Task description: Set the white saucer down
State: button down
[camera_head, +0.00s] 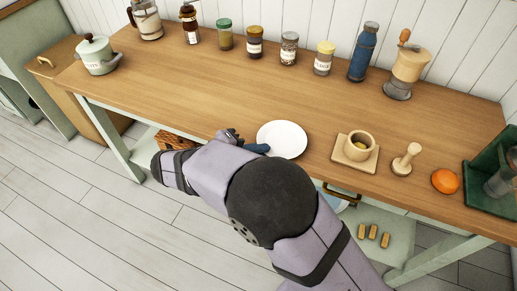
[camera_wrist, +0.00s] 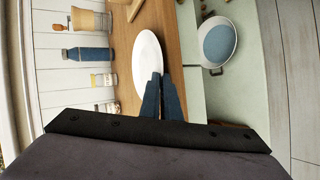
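The white saucer (camera_head: 283,138) is at the front edge of the wooden worktop, near its middle. It looks roughly level in the head view. My gripper (camera_head: 264,148) reaches it from the front left, with the fingers at its near left rim. In the wrist view the saucer (camera_wrist: 147,55) is beyond the fingertips (camera_wrist: 161,77), which are close together on its rim. The gripper appears shut on the rim. Whether the saucer's underside touches the worktop cannot be told. My arm hides part of the worktop's front edge.
The worktop (camera_head: 200,90) is clear behind the saucer. Jars and a blue bottle (camera_head: 364,52) line the back, beside a grinder (camera_head: 408,66). A mortar (camera_head: 358,147), a pestle (camera_head: 405,160) and an orange (camera_head: 445,181) stand right. A pan (camera_wrist: 217,42) is on the lower shelf.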

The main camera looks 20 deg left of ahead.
jog(key=shift+s+d+f+b, duration=0.2)
jog(key=shift+f+b, duration=0.2)
jog(key=shift+f, duration=0.3)
jog(key=c, duration=2)
grip_release()
jog(key=shift+s+a+r, duration=0.15)
jog(key=shift+s+a, duration=0.1)
jog(key=shift+o, duration=0.3)
jog(key=r+v, duration=0.1)
jog(key=v, duration=0.6)
jog(key=shift+w, duration=0.25)
